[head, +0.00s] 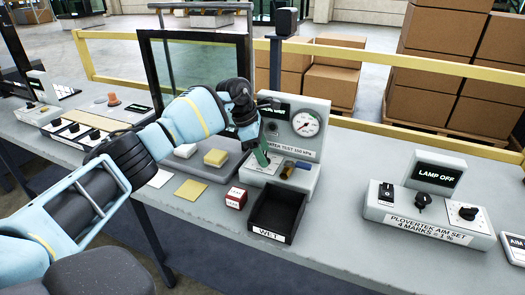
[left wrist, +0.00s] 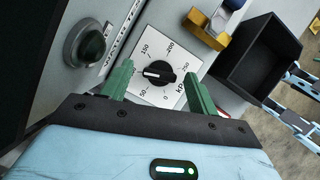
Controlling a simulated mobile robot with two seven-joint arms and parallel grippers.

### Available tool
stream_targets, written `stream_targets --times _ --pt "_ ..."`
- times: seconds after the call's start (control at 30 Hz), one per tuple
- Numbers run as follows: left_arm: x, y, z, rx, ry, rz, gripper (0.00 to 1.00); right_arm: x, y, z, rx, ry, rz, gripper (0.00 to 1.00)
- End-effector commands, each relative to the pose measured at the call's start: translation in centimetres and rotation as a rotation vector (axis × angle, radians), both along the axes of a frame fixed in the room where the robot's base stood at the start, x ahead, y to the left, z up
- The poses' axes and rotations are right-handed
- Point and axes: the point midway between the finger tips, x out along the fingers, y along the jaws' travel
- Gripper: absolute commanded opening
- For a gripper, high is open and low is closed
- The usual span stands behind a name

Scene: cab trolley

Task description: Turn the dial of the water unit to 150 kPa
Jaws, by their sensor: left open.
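The knob's white mark points left, between 50 and 150; no number shows there. My left gripper (head: 262,158) is over the dial in the head view. Its green fingers (left wrist: 158,72) are open, one on each side of the knob; I cannot tell whether they touch it. My right gripper is not in view.
A black tray (head: 252,222) marked WET and a red-and-white box (head: 236,198) stand in front of the unit. A yellow sponge (head: 216,157) lies left. A lamp unit (head: 430,215) stands right. Bare bench lies between. A dark framed panel (head: 157,75) stands behind my arm.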

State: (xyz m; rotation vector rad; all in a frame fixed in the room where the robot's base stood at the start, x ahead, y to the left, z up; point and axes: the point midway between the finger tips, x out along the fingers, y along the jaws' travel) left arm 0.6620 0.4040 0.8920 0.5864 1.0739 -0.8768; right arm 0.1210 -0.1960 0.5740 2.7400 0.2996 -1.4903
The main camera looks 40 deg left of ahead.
Motion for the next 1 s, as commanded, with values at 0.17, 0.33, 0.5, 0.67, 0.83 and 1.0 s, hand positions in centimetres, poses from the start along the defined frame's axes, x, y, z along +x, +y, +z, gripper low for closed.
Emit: stream_targets --times 0.17,0.33,0.5,0.67,0.83,1.0 --pt "-0.1 0.3 0.6 0.000 -0.002 0.001 0.60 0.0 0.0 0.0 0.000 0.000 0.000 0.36" --pt "-0.6 1.1 2.9 0.001 -0.003 0.002 0.60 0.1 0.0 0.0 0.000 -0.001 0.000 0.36" --pt "-1.2 1.9 5.4 0.000 -0.002 0.001 0.60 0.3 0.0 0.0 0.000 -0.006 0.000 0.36" --pt "-1.5 2.4 6.8 0.000 -0.001 0.000 0.60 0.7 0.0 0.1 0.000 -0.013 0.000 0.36" --pt "-1.6 2.5 7.2 0.000 0.000 0.000 0.60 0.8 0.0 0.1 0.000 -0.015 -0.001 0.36" --pt "-1.6 2.5 7.2 0.000 0.000 0.000 0.60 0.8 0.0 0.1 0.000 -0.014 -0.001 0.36"
